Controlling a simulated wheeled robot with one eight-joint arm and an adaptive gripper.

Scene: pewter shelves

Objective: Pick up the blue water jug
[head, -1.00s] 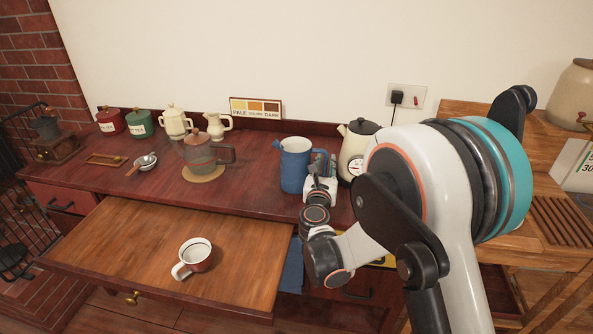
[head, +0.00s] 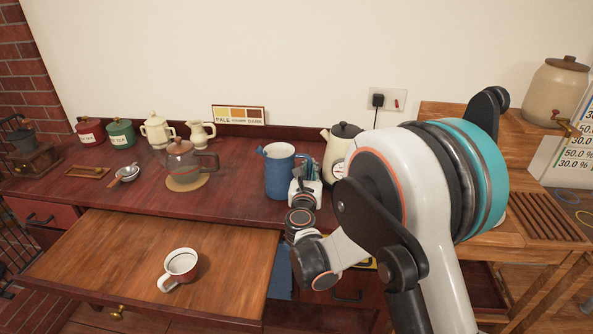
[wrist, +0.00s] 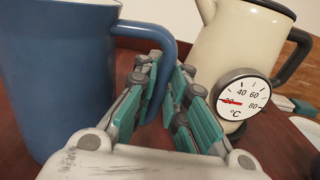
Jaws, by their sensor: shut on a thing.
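The blue water jug (head: 279,176) stands upright on the dark red counter (head: 235,184), with its open top up and its spout to the left. In the wrist view the jug (wrist: 55,75) fills the left side. Its handle (wrist: 167,50) comes down between the green-padded fingers of my gripper (wrist: 162,78). My gripper (head: 307,170) is shut on this handle, at the jug's right side in the head view. The fingers partly hide the lower handle. I see no clear gap under the jug.
A cream kettle (head: 337,164) with a dial stands close to the right of my gripper. A glass coffee pot (head: 182,160) is left of the jug. A pulled-out drawer (head: 215,255) with a mug (head: 180,266) is in front. The wall is behind.

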